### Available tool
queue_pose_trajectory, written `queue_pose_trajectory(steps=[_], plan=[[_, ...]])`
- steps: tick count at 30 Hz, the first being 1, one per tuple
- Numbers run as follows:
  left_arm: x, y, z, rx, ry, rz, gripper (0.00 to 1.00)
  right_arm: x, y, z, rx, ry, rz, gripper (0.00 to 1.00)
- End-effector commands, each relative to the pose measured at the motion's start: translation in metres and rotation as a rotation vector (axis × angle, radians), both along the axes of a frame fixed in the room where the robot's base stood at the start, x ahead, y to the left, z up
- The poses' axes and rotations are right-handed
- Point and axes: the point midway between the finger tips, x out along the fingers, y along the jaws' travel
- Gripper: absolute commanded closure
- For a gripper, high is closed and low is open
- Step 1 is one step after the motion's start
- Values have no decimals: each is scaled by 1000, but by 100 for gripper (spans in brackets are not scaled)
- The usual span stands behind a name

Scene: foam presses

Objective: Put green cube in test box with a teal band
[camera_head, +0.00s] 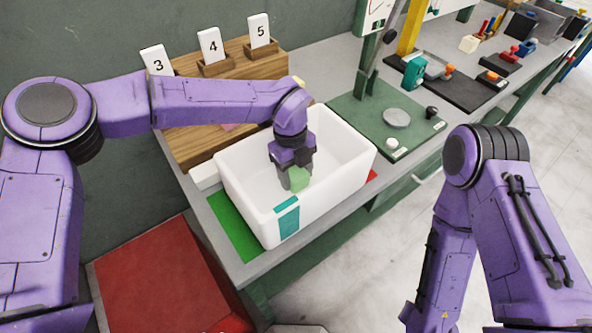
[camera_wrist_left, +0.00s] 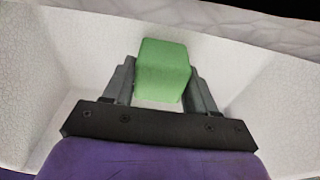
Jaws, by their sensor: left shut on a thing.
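The white test box (camera_head: 240,203) with a teal band (camera_head: 288,222) on its front wall stands on the table's near left part. My left gripper (camera_head: 294,181) reaches down into the box from above. It is shut on the green cube (camera_head: 299,181), which sits between the fingers, inside the box's walls near the front side. The left wrist view also shows the cube (camera_wrist_left: 163,70) between the two fingers, with white box walls around. I cannot tell whether the cube touches the box floor. My right arm shows at the right, but its gripper is out of view.
A wooden stand (camera_head: 185,145) with cards numbered 3, 4 and 5 is behind the box. A green press base (camera_head: 365,112) stands to the right. A green mat (camera_head: 232,226) lies beside the box, and a red block (camera_head: 165,280) is at the lower left.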

Motion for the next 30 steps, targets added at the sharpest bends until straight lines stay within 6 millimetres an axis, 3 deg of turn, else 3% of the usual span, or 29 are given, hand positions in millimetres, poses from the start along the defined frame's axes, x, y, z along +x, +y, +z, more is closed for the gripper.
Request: queue_pose_trajectory(steps=[5,6,8,19,30], plan=[[0,0,-3,0,0,0,72,0,0,-3,0,0,0,57],[0,0,-2,0,0,0,33,0,0,-2,0,0,0,57],[0,0,-2,0,0,0,18,0,0,-2,0,0,0,57],[2,1,6,0,-3,1,18,0,0,-2,0,0,0,57],[12,8,92,-2,-4,2,18,0,0,-18,0,0,0,57]])
